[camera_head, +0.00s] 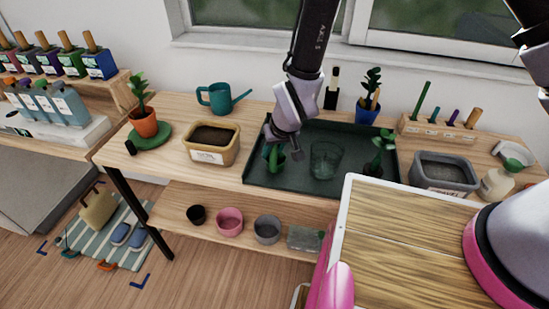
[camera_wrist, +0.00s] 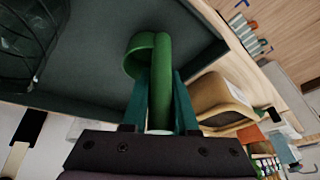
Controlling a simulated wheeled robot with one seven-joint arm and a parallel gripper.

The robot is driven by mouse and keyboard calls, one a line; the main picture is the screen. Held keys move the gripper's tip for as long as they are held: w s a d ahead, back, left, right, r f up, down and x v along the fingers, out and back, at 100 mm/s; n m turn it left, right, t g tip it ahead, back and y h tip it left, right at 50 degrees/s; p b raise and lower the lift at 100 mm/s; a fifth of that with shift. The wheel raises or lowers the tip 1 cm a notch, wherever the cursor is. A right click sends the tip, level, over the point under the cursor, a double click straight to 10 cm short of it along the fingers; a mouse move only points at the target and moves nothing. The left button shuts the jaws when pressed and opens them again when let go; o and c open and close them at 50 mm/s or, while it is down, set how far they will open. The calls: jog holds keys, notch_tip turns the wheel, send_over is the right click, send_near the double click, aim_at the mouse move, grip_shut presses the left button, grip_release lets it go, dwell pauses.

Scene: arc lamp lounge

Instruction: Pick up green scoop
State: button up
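The green scoop (camera_head: 273,158) is at the left part of the dark tray (camera_head: 262,180), directly below my gripper (camera_head: 282,137). In the wrist view the scoop (camera_wrist: 140,55) shows a round green cup, with its handle running back between the teal fingers of my gripper (camera_wrist: 160,85). The fingers lie against both sides of the handle and look shut on it. I cannot tell whether the scoop touches the tray floor.
A clear glass (camera_head: 325,160) stands in the tray right of the scoop. A soil-filled tan tub (camera_head: 211,153) is to the left, with a teal watering can (camera_head: 218,97) behind it. A small plant (camera_head: 380,150) is at the tray's right end.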

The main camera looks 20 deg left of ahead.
grip_shut()
notch_tip(320, 180, up, 10)
dwell(0.4)
dwell(1.1)
